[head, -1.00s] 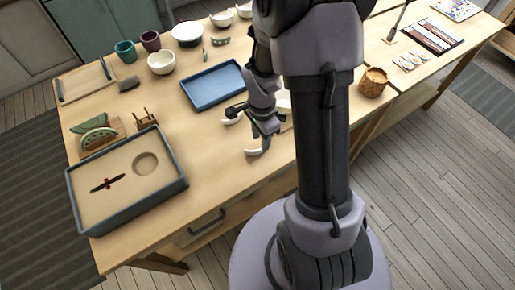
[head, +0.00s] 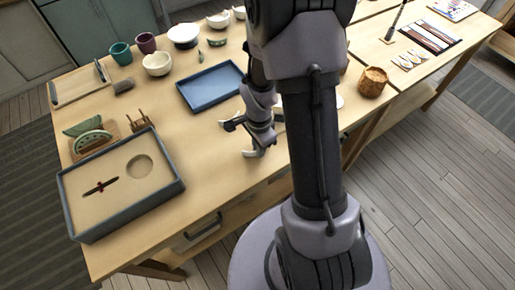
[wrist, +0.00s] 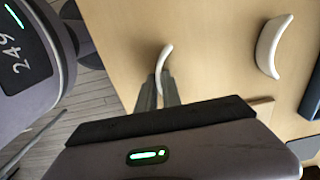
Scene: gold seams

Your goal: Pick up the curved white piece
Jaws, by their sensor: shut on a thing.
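A curved white piece (wrist: 165,56) stands between the fingertips of my gripper (wrist: 160,78) in the wrist view. The gripper is shut on it, and the piece's upper end sticks out past the fingers. In the head view, my gripper (head: 258,143) is low over the table's near edge, with the white piece (head: 249,154) at its tips. I cannot tell whether the piece touches the table. A second, wider curved white piece (wrist: 273,47) lies apart on the table to the right in the wrist view.
A blue tray (head: 211,87) lies behind my gripper. A dark-rimmed sand tray (head: 129,212) stands at the left, with bare table between. Bowls and cups, including a cream bowl (head: 157,65), stand at the back. A woven cork-coloured pot (head: 373,82) is right of my arm.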

